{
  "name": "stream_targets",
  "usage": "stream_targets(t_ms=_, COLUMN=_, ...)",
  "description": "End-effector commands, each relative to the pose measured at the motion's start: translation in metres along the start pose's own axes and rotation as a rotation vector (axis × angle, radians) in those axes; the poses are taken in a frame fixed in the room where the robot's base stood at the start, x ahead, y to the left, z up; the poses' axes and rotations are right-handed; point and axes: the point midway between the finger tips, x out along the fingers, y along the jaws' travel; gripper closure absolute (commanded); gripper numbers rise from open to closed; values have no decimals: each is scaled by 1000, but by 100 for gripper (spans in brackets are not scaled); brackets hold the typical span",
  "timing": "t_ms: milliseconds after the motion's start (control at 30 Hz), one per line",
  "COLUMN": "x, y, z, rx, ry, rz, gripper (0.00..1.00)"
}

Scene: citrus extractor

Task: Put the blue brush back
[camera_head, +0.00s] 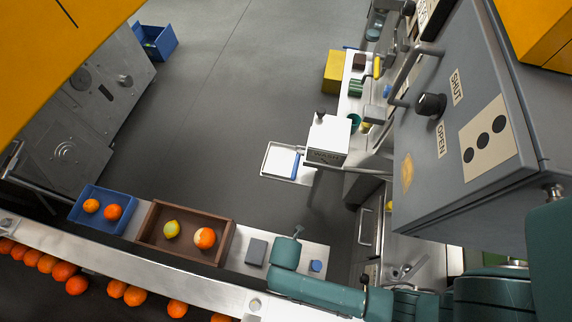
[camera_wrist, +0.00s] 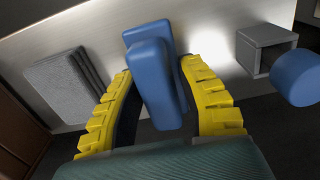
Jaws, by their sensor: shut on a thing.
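The blue brush (camera_wrist: 157,88) is between the yellow fingers of my gripper (camera_wrist: 158,68) in the wrist view, and the gripper is shut on it. The brush shows as two blue blocks, one overlapping the other. It is over or on a pale metal ledge; I cannot tell whether it touches. In the head view my teal arm reaches over the right end of this ledge (camera_head: 318,250) and hides the fingers and brush.
A grey pad (camera_head: 256,251) lies left of my gripper, also seen in the wrist view (camera_wrist: 65,85). A hollow grey block (camera_wrist: 262,45) and a blue round-ended thing (camera_wrist: 298,78) are to the right. A brown tray (camera_head: 146,222) and blue tray (camera_head: 77,208) hold fruit.

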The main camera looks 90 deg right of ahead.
Motion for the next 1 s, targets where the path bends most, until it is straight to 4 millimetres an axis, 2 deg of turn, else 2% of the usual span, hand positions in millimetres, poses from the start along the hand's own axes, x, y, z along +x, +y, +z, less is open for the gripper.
stream_targets(t_ms=133, x=2, y=0, z=0, rx=0, ry=0, rz=-1, gripper=98)
stream_targets(t_ms=167, x=2, y=0, z=0, rx=0, ry=0, rz=-1, gripper=56)
stream_targets(t_ms=267, x=2, y=0, z=0, rx=0, ry=0, rz=-1, gripper=39)
stream_targets(t_ms=533, x=2, y=0, z=0, rx=0, ry=0, rz=-1, gripper=39)
stream_targets(t_ms=700, x=11, y=0, z=0, rx=0, ry=0, rz=1, gripper=39)
stream_targets(t_ms=733, x=-9, y=0, z=0, rx=0, ry=0, rz=2, gripper=39)
stream_targets(t_ms=800, x=-32, y=1, z=0, rx=0, ry=0, rz=2, gripper=39)
stream_targets(t_ms=1000, x=-85, y=5, z=-6, rx=0, ry=0, rz=1, gripper=39)
